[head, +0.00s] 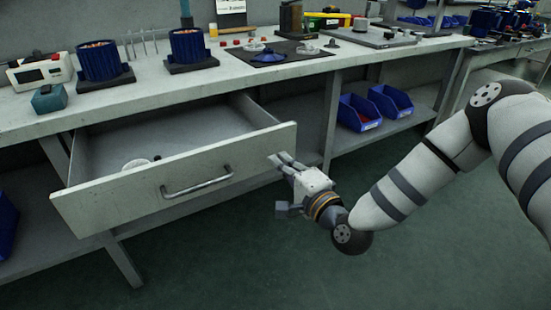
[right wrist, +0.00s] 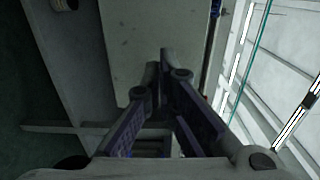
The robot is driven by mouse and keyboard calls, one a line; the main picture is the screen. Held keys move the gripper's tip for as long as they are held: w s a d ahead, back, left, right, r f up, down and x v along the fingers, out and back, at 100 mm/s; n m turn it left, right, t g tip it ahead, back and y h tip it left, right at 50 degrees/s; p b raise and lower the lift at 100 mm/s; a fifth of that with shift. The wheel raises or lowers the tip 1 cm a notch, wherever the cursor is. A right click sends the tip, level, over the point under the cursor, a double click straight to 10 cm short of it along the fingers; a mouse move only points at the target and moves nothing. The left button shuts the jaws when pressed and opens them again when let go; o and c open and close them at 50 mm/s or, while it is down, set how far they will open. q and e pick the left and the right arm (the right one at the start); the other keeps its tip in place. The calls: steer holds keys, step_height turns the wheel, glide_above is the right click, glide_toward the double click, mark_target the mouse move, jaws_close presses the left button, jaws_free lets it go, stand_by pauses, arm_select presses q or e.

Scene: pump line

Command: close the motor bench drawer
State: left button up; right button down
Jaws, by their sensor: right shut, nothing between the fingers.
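The motor bench drawer (head: 110,200) is pulled out from under the bench top, with its grey front and bar handle (head: 197,186) facing me in the head view. A small pale round item (head: 136,163) and a dark piece lie inside it. My right gripper (head: 277,160) is shut and empty, close to the right end of the drawer front. I cannot tell whether it touches the front. In the right wrist view the closed fingers (right wrist: 163,65) point at a pale flat panel (right wrist: 150,30). My left gripper is not in view.
The bench top (head: 225,70) carries blue motor parts (head: 188,46), a teal block (head: 48,98), a white meter (head: 40,71) and a dark mat (head: 285,55). Blue bins (head: 359,113) stand on the lower shelf at right. The green floor in front is clear.

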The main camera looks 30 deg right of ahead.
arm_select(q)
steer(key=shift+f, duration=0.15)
arm_select(e)
steer(key=shift+w, duration=1.4)
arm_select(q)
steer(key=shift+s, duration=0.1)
